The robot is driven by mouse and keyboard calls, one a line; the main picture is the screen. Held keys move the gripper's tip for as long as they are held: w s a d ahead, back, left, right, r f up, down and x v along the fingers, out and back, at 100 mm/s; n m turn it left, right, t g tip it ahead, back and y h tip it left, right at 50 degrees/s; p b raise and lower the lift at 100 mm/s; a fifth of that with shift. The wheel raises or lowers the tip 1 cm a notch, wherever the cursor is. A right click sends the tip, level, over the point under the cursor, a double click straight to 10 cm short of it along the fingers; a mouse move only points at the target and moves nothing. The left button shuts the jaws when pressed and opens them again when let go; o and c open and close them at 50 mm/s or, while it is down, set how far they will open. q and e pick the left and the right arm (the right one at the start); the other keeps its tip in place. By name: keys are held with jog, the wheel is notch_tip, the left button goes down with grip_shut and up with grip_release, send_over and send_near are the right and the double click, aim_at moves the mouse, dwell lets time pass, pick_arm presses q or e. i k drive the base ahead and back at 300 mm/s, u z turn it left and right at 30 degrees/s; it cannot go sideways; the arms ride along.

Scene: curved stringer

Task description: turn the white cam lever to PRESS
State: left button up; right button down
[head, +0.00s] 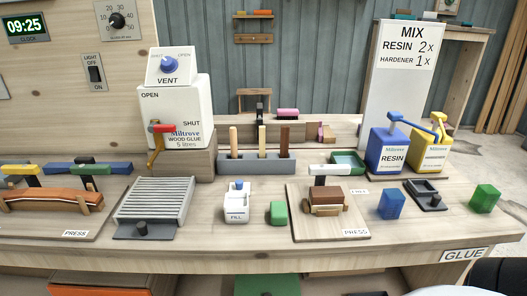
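The white cam lever (330,169) is at the back of the small clamp board (310,232) on the right half of the bench. It lies roughly level, above a dark post and behind a brown block (330,196) held in a wooden fixture. A FREE label (360,191) is at the board's right side, and a PRESS label (355,232) is at its front edge. The lever does not visibly point at the PRESS label; its exact setting is hard to tell. Neither of my grippers is in the head view.
A second board at left has yellow (20,169), blue and green levers over a curved strip (50,199). A green block (278,212) and white FILL holder (237,203) stand left of the clamp board. A blue block (391,204) stands right. Bare bench lies in front.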

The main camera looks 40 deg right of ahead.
aim_at(322, 170)
jog(key=u, duration=0.7)
jog(key=k, duration=0.8)
jog(key=z, duration=1.3)
